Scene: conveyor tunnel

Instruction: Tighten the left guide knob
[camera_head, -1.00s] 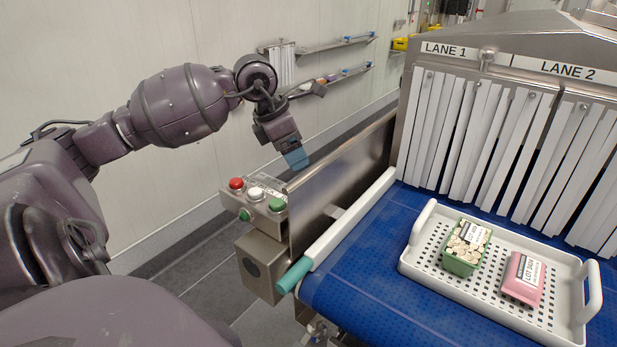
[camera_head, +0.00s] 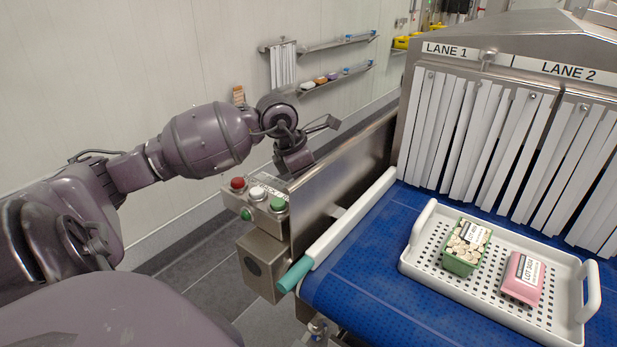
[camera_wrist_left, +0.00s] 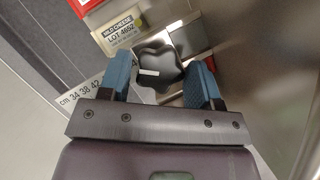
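The guide knob (camera_wrist_left: 157,71) is black and lobed with a white mark on its face, and it shows in the left wrist view on a metal bracket. My left gripper (camera_wrist_left: 163,82) is open, with one blue fingertip on each side of the knob. I cannot tell whether the fingers touch it. In the head view the left fingers and the knob are hidden behind the conveyor's metal side wall (camera_head: 335,185). My right gripper is not in view.
A button box (camera_head: 257,200) stands just left of the wall. A white guide rail (camera_head: 350,222) with a teal end borders the blue belt (camera_head: 350,265). A white tray (camera_head: 415,262) holds a green and a pink pack. A scale marked in cm (camera_wrist_left: 78,98) lies beside the knob.

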